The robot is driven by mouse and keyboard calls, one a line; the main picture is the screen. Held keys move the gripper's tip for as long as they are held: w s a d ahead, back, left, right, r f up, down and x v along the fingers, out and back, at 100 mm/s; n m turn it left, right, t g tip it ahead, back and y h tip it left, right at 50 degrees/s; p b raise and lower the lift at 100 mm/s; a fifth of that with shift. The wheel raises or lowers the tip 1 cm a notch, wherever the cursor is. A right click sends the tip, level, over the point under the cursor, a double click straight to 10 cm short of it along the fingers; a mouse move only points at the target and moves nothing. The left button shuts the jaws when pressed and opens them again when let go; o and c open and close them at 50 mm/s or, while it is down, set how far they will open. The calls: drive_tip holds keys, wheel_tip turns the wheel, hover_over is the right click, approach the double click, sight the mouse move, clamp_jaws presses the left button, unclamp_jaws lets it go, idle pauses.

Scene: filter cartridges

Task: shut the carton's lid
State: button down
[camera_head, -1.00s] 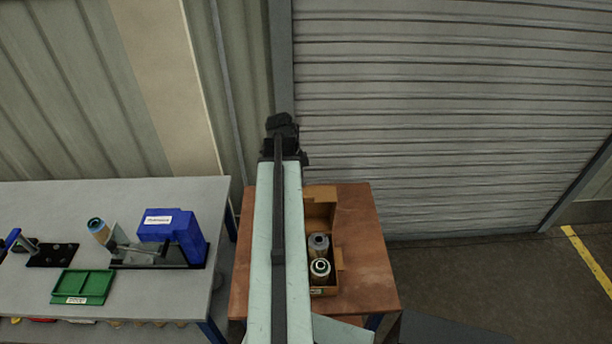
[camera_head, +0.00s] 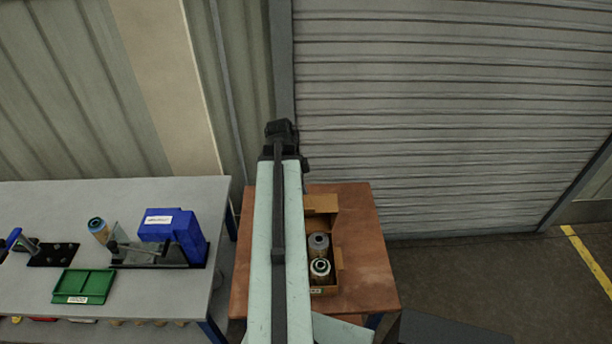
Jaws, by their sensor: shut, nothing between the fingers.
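The open carton (camera_head: 338,262) is a brown box on the small wooden table, partly hidden behind my arm. Its lid (camera_head: 321,203) stands raised at the far side of the carton. Two filter cartridges show inside, a greyish one (camera_head: 318,241) behind and a pale one with a dark-ringed top (camera_head: 320,267) in front. My gripper (camera_head: 304,167) is at the far end of my arm, just beyond and above the lid. It is shut and empty, small and dark, and mostly hidden by my arm. Contact with the lid cannot be told.
The wooden table (camera_head: 366,240) is bare right of the carton. To the left, a grey bench (camera_head: 60,205) holds a blue box (camera_head: 170,228), a green tray (camera_head: 84,284) and fixtures. A roller shutter (camera_head: 450,110) stands behind.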

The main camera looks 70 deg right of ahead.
drive_tip(key=shift+s+a, duration=0.15)
drive_tip(key=shift+a, duration=0.3)
wheel_tip(320, 180, up, 10)
drive_tip(key=d+p, duration=0.2)
drive_tip(key=p, duration=0.8)
drive_tip(key=shift+w, duration=0.4)
